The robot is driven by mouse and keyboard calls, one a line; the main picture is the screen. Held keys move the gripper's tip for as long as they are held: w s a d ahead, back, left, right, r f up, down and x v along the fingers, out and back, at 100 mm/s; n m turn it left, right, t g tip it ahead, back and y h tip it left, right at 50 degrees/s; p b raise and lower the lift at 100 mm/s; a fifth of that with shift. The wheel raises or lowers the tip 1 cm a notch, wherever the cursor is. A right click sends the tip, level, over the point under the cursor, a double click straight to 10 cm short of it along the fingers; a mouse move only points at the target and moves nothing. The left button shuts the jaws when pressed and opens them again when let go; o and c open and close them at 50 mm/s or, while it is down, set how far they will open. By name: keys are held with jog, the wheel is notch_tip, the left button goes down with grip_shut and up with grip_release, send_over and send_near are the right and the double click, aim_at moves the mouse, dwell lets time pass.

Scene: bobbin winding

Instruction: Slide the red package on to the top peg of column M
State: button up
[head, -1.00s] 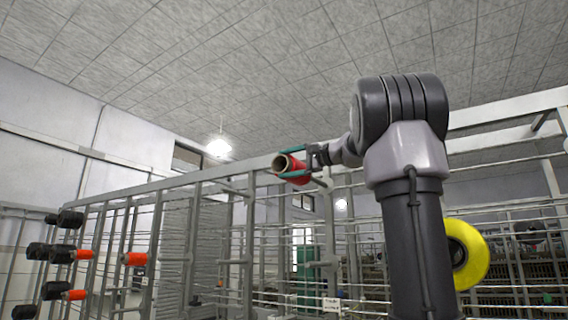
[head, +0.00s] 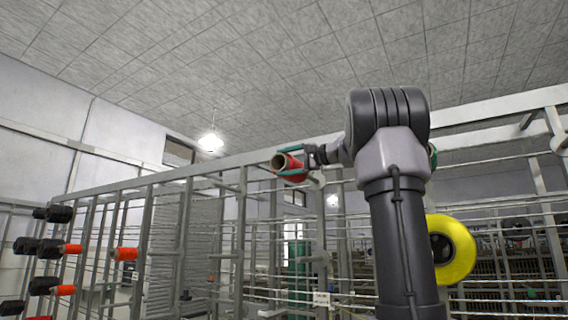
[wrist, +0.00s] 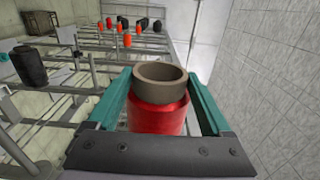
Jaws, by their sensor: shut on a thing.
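The red package (head: 291,166) is a red bobbin with a hollow brown-grey core. My gripper (head: 291,162) is shut on it, one green finger on each side, and holds it up near the top rail of the rack. In the wrist view the red package (wrist: 158,118) sits between the green fingers (wrist: 160,100), its open core end facing away from the wrist. The package is apart from any peg that I can make out. A small white label (head: 321,299) hangs low on the rack, too small to read. I cannot tell which column is M.
The metal rack (head: 187,230) with upright posts and rails fills the middle. Black and orange packages (head: 50,249) sit on pegs at the left. A yellow package (head: 452,250) is right of my arm. In the wrist view a black package (wrist: 30,65) is at the left.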

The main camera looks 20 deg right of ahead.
aim_at(299, 166)
jog(key=shift+w+d, duration=0.9)
jog(key=shift+d, duration=0.3)
jog(key=shift+w+d, duration=0.9)
jog(key=shift+d, duration=0.3)
jog(key=shift+w+d, duration=0.95)
jog(key=shift+d, duration=0.25)
jog(key=shift+w+d, duration=0.9)
jog(key=shift+d, duration=0.25)
jog(key=shift+w+d, duration=0.1)
jog(key=shift+w+d, duration=1)
jog(key=shift+d, duration=0.25)
jog(key=shift+f, duration=0.45)
